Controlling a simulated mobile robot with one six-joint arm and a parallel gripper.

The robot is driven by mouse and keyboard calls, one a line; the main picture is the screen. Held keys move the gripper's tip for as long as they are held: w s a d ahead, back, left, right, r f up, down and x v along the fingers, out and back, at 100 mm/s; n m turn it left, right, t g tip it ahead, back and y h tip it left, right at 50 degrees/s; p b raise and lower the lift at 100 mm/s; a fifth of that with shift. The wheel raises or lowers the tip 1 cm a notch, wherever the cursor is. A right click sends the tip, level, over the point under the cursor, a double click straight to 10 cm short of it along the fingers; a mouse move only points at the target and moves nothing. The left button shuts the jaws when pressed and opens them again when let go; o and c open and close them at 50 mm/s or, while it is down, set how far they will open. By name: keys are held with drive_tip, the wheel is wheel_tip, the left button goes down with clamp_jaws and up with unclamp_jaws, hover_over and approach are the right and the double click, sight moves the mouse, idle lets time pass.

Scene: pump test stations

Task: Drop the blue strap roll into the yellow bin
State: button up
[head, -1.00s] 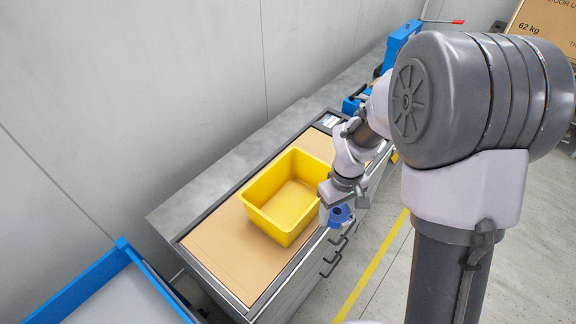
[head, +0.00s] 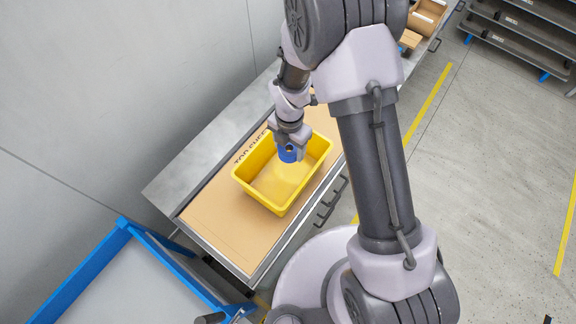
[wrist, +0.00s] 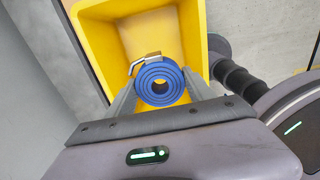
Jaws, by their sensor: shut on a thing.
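The blue strap roll (wrist: 160,82) is a coiled blue band with a metal buckle. My gripper (wrist: 158,90) is shut on it, with a finger on each side of the coil. In the head view my gripper (head: 290,146) points down over the back part of the yellow bin, with the blue strap roll (head: 288,154) at its tip. The yellow bin (head: 262,202) is an open rectangular tub; its floor shows empty where visible. In the wrist view the yellow bin (wrist: 198,22) lies behind the roll. The exact height of the roll over the bin floor is hard to tell.
The bin stands on a brown-topped workbench (head: 215,225) with drawer handles along its front. A grey wall (head: 110,90) rises behind. A blue-framed table or cart (head: 125,275) stands at lower left. Cardboard boxes (head: 425,20) sit at the far end; open floor lies to the right.

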wheel_tip(320, 180, down, 4)
drive_tip(key=shift+f+b, duration=0.1)
drive_tip(key=shift+b, duration=0.95)
drive_tip(key=o, duration=1.5)
drive_tip(key=shift+r, duration=0.2)
wheel_tip(320, 180, up, 17)
drive_tip(key=shift+r+p, duration=0.15)
drive_tip(key=shift+p, duration=0.6)
